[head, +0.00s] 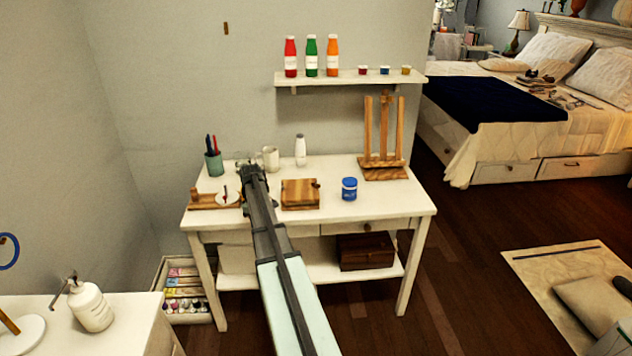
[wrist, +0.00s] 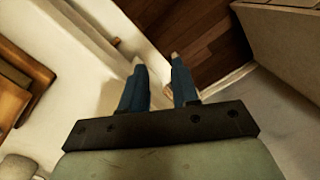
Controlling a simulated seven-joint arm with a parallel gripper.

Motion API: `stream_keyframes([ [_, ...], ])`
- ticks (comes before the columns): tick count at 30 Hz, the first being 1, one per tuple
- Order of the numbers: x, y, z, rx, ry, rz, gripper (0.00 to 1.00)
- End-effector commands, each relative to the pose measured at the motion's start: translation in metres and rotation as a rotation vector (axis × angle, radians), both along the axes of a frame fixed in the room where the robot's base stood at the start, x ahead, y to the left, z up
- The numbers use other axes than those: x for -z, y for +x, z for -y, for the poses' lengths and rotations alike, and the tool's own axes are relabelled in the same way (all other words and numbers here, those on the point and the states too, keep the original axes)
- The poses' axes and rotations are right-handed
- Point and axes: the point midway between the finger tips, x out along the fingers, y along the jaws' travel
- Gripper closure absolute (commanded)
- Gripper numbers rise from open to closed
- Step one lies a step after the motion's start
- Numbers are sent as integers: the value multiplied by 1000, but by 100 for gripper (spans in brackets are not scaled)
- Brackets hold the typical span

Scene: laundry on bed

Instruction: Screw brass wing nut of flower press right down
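A block of stacked wooden boards (head: 300,194), which looks like the flower press, lies on the white table, with a small dark part at its right edge. No brass wing nut can be made out at this size. My gripper (head: 252,170) is over the table, left of and behind the block in the head view. In the wrist view my gripper (wrist: 157,62) has its two blue fingers apart with nothing between them. A wooden piece (wrist: 18,88) is cut off at the left edge there; I cannot tell for sure that it is the press.
The table (head: 385,208) also holds a blue jar (head: 349,188), a wooden easel (head: 383,150), a white bottle (head: 300,150), a mug (head: 271,158), a pen cup (head: 214,163) and a wooden stand (head: 208,201). A shelf (head: 350,78) hangs above.

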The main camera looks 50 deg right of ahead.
Motion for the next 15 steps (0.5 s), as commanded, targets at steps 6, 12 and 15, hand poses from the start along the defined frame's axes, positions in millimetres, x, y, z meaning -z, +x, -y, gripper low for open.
stream_keyframes([
  [6,-95,8,130,-15,-15,45,70],
  [12,-163,-14,228,-32,-15,63,70],
  [15,-184,-25,256,-37,-13,67,70],
])
